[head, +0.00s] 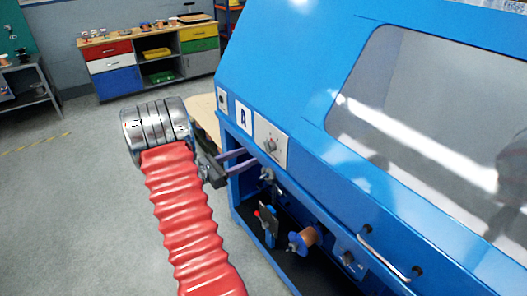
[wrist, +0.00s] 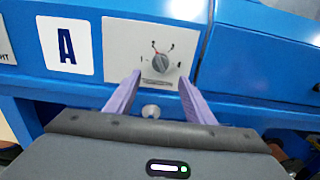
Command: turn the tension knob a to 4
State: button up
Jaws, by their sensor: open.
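Tension knob A (wrist: 158,63) is a small grey round knob on a light plate (wrist: 125,42) with scale marks around it, on the blue machine's front. A red mark shows at its upper left; the scale figures are too small to read surely. The white label with a blue letter A (wrist: 65,45) is left of the plate. In the head view the knob (head: 271,146) is right of the A label (head: 243,121). My gripper (wrist: 158,95) is open and empty, its two purple fingers apart, just below and in front of the knob. I see no contact with it.
The blue machine (head: 300,65) has a large window (head: 430,100) and a metal handle (head: 385,255) at lower right. Below the panel are a copper-coloured spool (head: 308,236) and small fittings. A workbench (head: 150,60) stands far behind. Grey floor (head: 70,190) is clear at left.

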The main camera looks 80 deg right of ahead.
aim_at(269, 146)
jog(key=x, duration=0.8)
jog(key=shift+s+d, duration=0.25)
jog(key=shift+c, duration=0.5)
jog(key=c, duration=0.9)
jog(key=shift+a, duration=0.25)
jog(key=shift+c, duration=0.4)
jog(key=shift+d, duration=0.25)
